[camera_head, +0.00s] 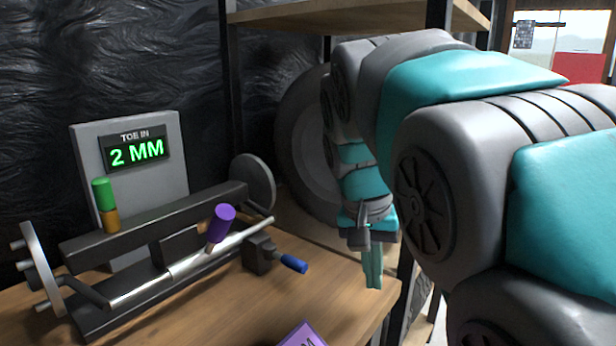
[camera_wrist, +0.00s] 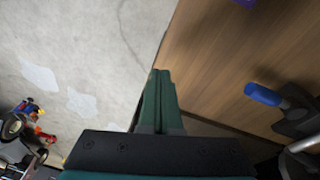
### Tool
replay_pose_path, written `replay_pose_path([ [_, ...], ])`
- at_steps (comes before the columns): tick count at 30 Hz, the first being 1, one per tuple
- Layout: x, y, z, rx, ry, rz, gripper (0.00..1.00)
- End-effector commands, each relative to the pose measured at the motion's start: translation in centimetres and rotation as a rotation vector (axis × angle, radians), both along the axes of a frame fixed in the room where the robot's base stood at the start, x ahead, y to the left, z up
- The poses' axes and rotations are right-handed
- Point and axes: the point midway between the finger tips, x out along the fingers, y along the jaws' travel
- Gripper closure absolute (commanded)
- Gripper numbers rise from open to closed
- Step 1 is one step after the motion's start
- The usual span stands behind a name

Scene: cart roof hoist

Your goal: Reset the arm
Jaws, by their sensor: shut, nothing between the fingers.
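My arm, grey and teal, fills the right side of the head view. My gripper (camera_head: 372,268) hangs down near the right edge of the wooden bench (camera_head: 345,305), with its fingers together and empty. In the wrist view the green fingers (camera_wrist: 158,100) are closed against each other, over the line where the bench edge meets the grey floor below. The fingertips appear apart from the blue-handled part on the bench.
A rig with a display (camera_head: 137,152) reading "TOE IN 2 MM" stands on the bench. It has a green knob (camera_head: 103,193), a purple knob (camera_head: 221,223) and a blue handle (camera_head: 293,263). A tyre (camera_head: 298,140) and shelf (camera_head: 330,14) are behind. Bare floor (camera_wrist: 75,50) lies beside the bench.

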Motion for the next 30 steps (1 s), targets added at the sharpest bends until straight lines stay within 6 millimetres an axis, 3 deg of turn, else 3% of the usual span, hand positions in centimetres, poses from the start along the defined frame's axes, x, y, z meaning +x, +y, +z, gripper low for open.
replay_pose_path([
  [3,-3.3,-2.0,-2.9,0.017,0.057,0.046,1.00],
  [9,-9.2,-4.2,-8.1,0.062,0.142,0.142,1.00],
  [20,-20.1,-5.1,-16.8,0.153,0.259,0.323,1.00],
  [24,-22.2,-4.9,-18.6,0.173,0.277,0.365,1.00],
  [30,-22.9,-4.9,-19.1,0.179,0.282,0.380,1.00],
])
